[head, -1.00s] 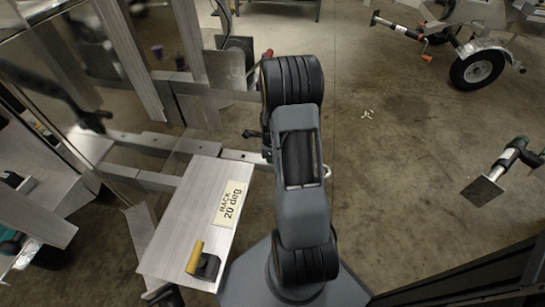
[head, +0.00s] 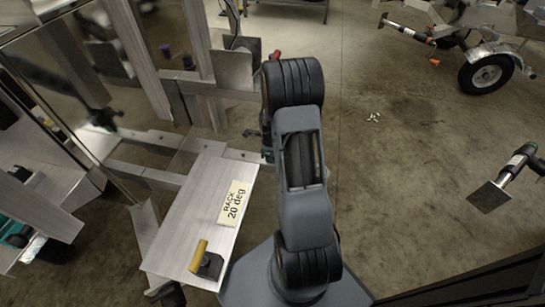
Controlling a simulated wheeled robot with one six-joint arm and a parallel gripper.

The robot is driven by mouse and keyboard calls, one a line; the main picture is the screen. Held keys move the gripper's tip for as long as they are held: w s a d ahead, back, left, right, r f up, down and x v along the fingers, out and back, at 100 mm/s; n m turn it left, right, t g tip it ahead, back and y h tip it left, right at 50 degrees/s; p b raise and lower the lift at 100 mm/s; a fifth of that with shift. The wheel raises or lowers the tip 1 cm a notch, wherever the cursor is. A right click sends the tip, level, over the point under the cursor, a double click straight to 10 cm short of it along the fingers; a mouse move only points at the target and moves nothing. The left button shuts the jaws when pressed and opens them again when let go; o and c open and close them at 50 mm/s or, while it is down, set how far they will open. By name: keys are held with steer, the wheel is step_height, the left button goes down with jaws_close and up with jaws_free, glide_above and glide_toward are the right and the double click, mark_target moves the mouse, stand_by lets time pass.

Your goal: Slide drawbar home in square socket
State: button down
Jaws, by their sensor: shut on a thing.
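A silver aluminium bar (head: 236,155) runs from the trailer frame at left to the edge of my arm, where its right end is hidden. It may be the drawbar, but I cannot tell. The trailer frame (head: 150,178) has flat rails and uprights. I cannot make out the square socket. My arm covers the middle of the view, and my gripper is hidden behind it. Small dark and green parts (head: 266,150) show at the arm's left edge beside the bar, too unclear to name.
A tilted plate labelled "RACK 20 deg" (head: 190,235) carries a yellow-handled tool (head: 200,255). Another trailer with a wheel (head: 487,73) stands at upper right. A post with a square foot plate (head: 488,196) is at right. The concrete floor (head: 400,150) between them is mostly clear.

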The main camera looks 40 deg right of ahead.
mark_target(234, 154)
steer(key=shift+w+a+r, duration=0.1)
steer(key=shift+w+a, duration=1.6)
steer(key=shift+w, duration=0.25)
steer(key=shift+w+a+f, duration=0.1)
steer(key=shift+w+a, duration=1.6)
steer(key=shift+w, duration=0.2)
steer(key=shift+w+a+r, duration=0.1)
steer(key=shift+w+a, duration=1.6)
steer(key=shift+w, duration=0.25)
stand_by(1.6)
steer(key=c, duration=1.1)
jaws_free()
steer(key=shift+o, duration=0.2)
steer(key=shift+s, duration=0.1)
